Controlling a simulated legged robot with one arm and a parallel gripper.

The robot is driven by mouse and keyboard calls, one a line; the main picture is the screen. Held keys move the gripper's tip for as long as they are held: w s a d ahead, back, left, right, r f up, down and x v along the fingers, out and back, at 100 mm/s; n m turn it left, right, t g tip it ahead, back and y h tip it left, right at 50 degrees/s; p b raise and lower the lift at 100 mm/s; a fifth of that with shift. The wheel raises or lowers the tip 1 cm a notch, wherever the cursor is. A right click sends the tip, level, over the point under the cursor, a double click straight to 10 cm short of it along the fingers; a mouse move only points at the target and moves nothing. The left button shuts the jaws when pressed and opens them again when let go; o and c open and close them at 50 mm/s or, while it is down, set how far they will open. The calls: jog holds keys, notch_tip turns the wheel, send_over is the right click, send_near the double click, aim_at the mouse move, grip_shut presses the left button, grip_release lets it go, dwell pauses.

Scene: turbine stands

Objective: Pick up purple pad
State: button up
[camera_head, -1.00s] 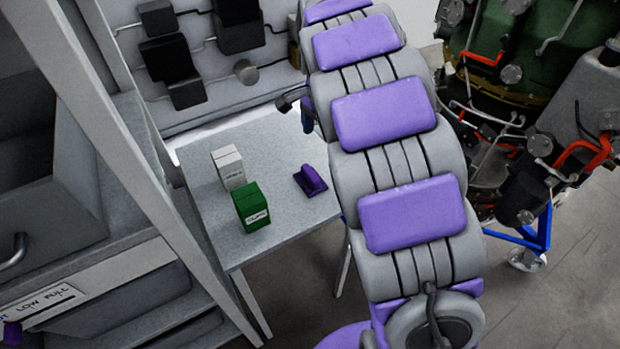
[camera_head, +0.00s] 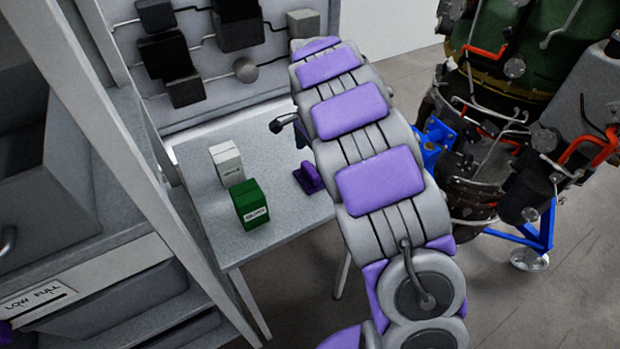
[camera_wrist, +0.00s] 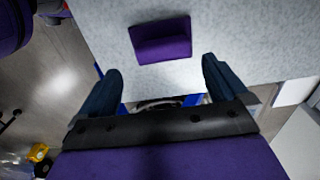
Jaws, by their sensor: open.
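The purple pad (camera_head: 308,177) lies on the grey table (camera_head: 285,222), close beside my arm in the head view, which partly covers its right side. In the wrist view the purple pad (camera_wrist: 161,42) is on the speckled table top, just beyond the fingertips and roughly centred between them. My gripper (camera_wrist: 158,80) is open and empty, its two dark fingers spread wider than the pad. The fingers are apart from the pad.
A green box (camera_head: 251,205) and a white box (camera_head: 226,163) stand on the table left of the pad. Grey shelving (camera_head: 110,130) borders the left. A turbine (camera_head: 510,110) on a blue stand is at the right. The table's front is bare.

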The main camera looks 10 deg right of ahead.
aim_at(310, 168)
jog(key=f+b, duration=0.2)
jog(key=f, duration=0.5)
jog(key=shift+w+f, duration=0.2)
jog(key=shift+c, duration=0.3)
jog(key=c, duration=0.8)
jog(key=shift+c, duration=0.2)
jog(key=shift+r, duration=0.15)
jog(key=shift+r+p, duration=0.65)
jog(key=shift+r, duration=0.9)
jog(key=shift+s+r, duration=0.15)
jog(key=shift+r, duration=0.05)
jog(key=s+r+p, duration=0.1)
jog(key=s+p, duration=0.1)
jog(key=s, duration=1.3)
jog(key=shift+s, duration=0.35)
